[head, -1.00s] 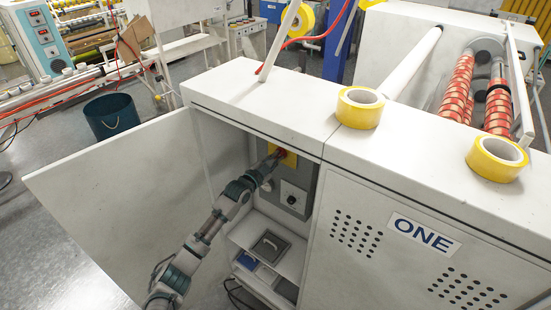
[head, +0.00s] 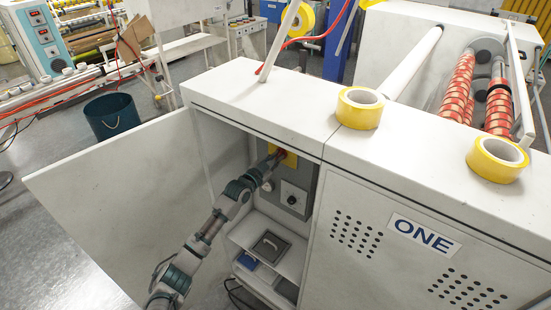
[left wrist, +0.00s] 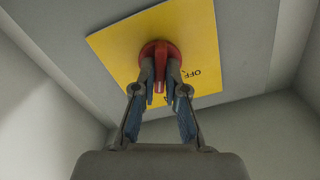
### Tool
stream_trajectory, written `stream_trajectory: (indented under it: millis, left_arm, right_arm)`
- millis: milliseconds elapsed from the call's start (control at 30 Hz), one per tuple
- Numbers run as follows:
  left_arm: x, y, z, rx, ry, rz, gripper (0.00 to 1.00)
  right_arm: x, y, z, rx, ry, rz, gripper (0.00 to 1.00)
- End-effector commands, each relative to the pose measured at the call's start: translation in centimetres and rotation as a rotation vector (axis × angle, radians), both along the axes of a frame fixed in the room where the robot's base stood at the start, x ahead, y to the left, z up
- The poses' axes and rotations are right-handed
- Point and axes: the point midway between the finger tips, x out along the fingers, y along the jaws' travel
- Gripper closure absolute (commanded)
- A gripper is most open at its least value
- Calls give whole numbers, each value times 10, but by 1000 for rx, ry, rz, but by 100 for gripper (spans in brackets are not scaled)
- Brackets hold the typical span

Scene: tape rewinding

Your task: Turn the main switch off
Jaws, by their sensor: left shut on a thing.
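The main switch is a red rotary knob (left wrist: 158,50) on a yellow plate (left wrist: 197,38) marked OFF, seen in the left wrist view. In the head view the yellow plate (head: 291,160) shows inside the open cabinet, on a grey panel. My left gripper (left wrist: 160,80) is shut on the red knob, with one fingertip on each side of its handle. In the head view my left gripper (head: 277,158) reaches into the cabinet and hides most of the knob. My right gripper is not in view.
The cabinet door (head: 110,200) stands open to the left. A black dial (head: 292,199) sits below the switch, above a shelf. Yellow tape rolls (head: 360,108) stand on the white machine top (head: 270,95). A dark bin (head: 111,117) stands behind the door.

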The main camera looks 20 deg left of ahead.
Motion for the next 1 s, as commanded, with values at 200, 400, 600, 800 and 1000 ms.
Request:
stream_trajectory:
  millis: [200,400,600,800,1000]
  left_arm:
    - [1,1,8,-198,56,-2,100]
    - [2,4,10,-378,118,-1,100]
    - [2,7,10,-558,183,-1,100]
    - [3,10,10,-731,243,0,100]
    - [3,11,10,-875,297,-1,100]
  right_arm:
    - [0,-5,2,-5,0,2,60]
    - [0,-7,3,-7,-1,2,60]
    - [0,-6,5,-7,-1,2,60]
    - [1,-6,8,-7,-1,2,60]
    - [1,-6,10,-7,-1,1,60]
